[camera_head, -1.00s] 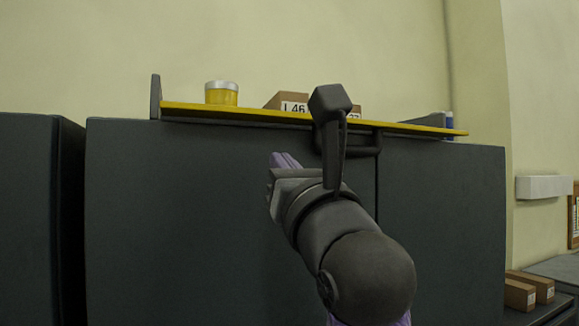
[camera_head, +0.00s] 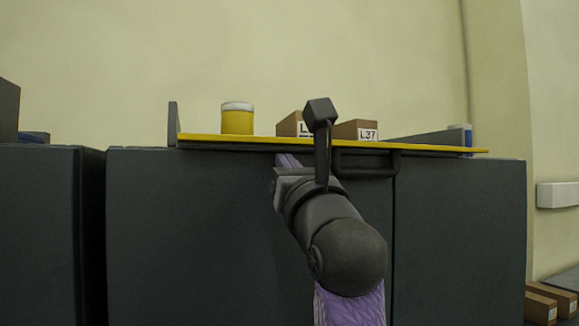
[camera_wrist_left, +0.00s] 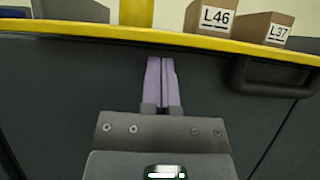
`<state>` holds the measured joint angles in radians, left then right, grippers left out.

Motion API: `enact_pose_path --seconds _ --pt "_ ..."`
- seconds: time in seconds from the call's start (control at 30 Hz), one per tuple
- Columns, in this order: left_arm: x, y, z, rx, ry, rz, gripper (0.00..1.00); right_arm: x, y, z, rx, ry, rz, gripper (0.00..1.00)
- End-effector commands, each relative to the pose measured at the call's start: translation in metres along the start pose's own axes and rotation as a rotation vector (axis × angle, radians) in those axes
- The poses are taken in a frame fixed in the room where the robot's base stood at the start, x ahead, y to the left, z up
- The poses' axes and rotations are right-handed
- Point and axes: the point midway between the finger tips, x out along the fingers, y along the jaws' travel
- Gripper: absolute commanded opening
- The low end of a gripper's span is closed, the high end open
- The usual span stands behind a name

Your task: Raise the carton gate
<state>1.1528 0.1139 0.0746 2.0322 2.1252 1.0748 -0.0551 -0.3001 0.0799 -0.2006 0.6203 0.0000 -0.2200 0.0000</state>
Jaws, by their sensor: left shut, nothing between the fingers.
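A yellow-edged panel (camera_head: 215,139) with a dark bar handle (camera_head: 365,168) under its front edge lies across the top of a dark grey cabinet. I cannot tell for sure which part is the carton gate. Cartons labelled L46 (camera_wrist_left: 222,18) and L37 (camera_head: 356,130) stand behind the yellow edge. My left gripper (camera_head: 286,160) is shut and empty. Its purple fingers show together in the wrist view (camera_wrist_left: 162,75), pointing up, just below the yellow edge and left of the handle. The handle also shows in the wrist view (camera_wrist_left: 275,90). My right gripper is out of view.
A yellow tin (camera_head: 237,120) stands left of the cartons. A grey upright plate (camera_head: 173,123) stands at the panel's left end. A grey wedge-like piece (camera_head: 430,138) lies at its right. More cartons (camera_head: 550,300) lie low at right.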

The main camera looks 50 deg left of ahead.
Motion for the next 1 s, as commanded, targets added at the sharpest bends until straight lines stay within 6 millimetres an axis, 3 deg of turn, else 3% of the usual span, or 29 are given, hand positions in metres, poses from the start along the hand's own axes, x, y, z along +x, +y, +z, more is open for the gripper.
enact_pose_path --seconds 0.5,1.0 --pt "0.021 0.001 0.034 0.001 -0.002 0.002 0.0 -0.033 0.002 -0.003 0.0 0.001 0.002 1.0" --pt "0.053 0.0 0.043 0.001 0.0 0.0 0.0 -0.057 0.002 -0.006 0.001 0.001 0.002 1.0"
